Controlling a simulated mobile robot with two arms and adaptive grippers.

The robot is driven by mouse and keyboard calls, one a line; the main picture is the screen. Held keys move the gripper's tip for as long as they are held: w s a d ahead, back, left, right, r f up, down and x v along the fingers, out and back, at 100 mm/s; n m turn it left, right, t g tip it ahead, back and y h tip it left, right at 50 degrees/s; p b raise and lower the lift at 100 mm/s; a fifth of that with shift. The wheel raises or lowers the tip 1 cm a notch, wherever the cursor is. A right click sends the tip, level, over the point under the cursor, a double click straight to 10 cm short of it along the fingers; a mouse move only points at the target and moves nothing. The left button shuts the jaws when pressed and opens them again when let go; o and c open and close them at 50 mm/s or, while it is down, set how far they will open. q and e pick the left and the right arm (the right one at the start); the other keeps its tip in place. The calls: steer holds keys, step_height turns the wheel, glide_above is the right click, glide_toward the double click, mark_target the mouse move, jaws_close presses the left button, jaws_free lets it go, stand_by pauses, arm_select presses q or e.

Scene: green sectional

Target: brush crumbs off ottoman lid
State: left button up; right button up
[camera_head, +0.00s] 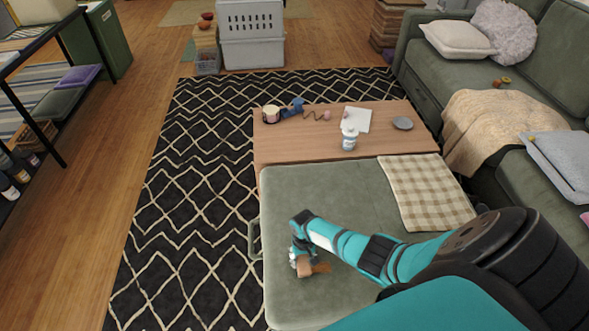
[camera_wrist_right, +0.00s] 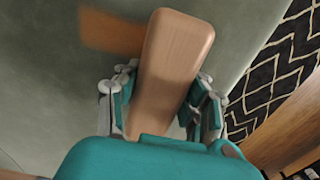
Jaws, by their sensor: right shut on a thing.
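The ottoman lid (camera_head: 345,205) is a grey-green padded top in front of the wooden coffee table; it also fills much of the right wrist view (camera_wrist_right: 45,75). My right gripper (camera_head: 302,262) is low over the lid's left part, shut on a wooden brush (camera_head: 306,268). In the right wrist view the brush's flat, rounded wooden body (camera_wrist_right: 176,55) stands out between the fingers (camera_wrist_right: 165,95). Its bristles are hidden, and I cannot tell whether they touch the lid. A brown patch shows on the lid beside it. I cannot make out any crumbs. My left gripper is out of view.
A checked cloth (camera_head: 428,192) lies at the lid's right back. The coffee table (camera_head: 300,143) holds a bottle (camera_head: 349,137), a candle (camera_head: 271,113), paper (camera_head: 357,119) and a grey dish (camera_head: 402,123). The green sofa (camera_head: 520,100) borders the right; patterned rug (camera_head: 190,220) lies left.

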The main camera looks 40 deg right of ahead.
mark_target(318, 257)
steer(key=shift+s+d, duration=0.2)
steer(key=shift+d, duration=0.1)
steer(key=s+d, duration=0.2)
steer(key=d, duration=0.1)
steer(key=shift+s+d+p, duration=0.1)
steer(key=shift+d+p, duration=0.15)
steer(key=shift+p, duration=0.15)
steer(key=shift+s+d, duration=0.45)
steer(key=shift+d, duration=0.3)
steer(key=shift+s+d, duration=0.45)
steer(key=shift+d, duration=0.25)
steer(key=shift+s+d, duration=0.4)
steer(key=shift+d, duration=0.25)
steer(key=shift+s+d, duration=0.45)
steer(key=shift+d, duration=0.25)
steer(key=shift+w+a, duration=0.55)
steer(key=shift+a, duration=0.35)
steer(key=shift+w+a, duration=0.6)
steer(key=shift+a, duration=0.35)
steer(key=shift+w+a, duration=0.55)
steer(key=shift+a, duration=0.35)
steer(key=shift+w+a, duration=0.5)
steer(key=shift+a, duration=0.35)
steer(key=shift+w+a, duration=0.55)
steer(key=shift+a, duration=0.25)
steer(key=shift+w+a, duration=0.5)
steer(key=shift+a, duration=0.35)
